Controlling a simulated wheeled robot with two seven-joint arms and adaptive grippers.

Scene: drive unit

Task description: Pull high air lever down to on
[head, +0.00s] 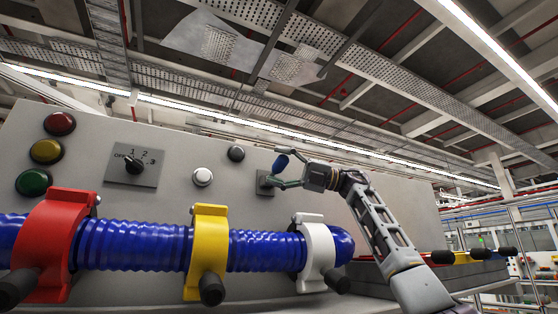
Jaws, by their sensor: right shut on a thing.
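My left gripper is not in view.
A ribbed blue hose (135,246) runs along the front, held by red (52,240), yellow (209,245) and white (319,250) clamps with black handles. A rotary switch (135,165), coloured lamps (46,151) and buttons (202,177) sit on the panel's left.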

